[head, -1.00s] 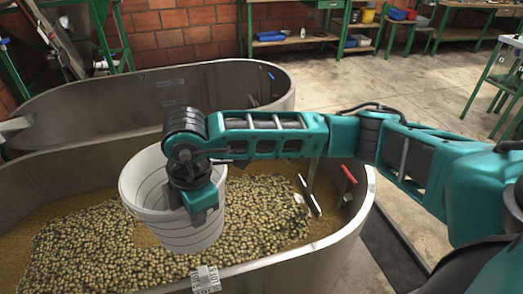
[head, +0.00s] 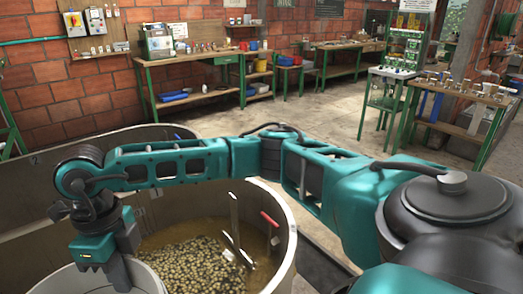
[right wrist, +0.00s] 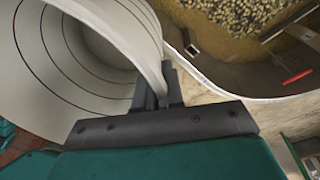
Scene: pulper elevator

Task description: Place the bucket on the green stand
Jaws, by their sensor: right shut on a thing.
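My right gripper (head: 122,278) is shut on the rim of the white bucket (head: 150,278) at the lower left of the head view. Most of the bucket is cut off by the frame's bottom edge. In the right wrist view the bucket (right wrist: 95,60) fills the upper left, its wall pinched between the fingers of the right gripper (right wrist: 160,95). It looks empty inside. A small green-legged stand (head: 393,73) with a pale top is at the right in the head view; whether this is the task's green stand I cannot tell. My left gripper is not in view.
A round-ended tank (head: 285,255) with floating beans is beside and below my right arm; a red handle (head: 270,219) is inside its rim. A long green-legged workbench (head: 200,55) lines the brick wall. A table with cups (head: 460,88) is at the right. Open floor (head: 320,125) lies between.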

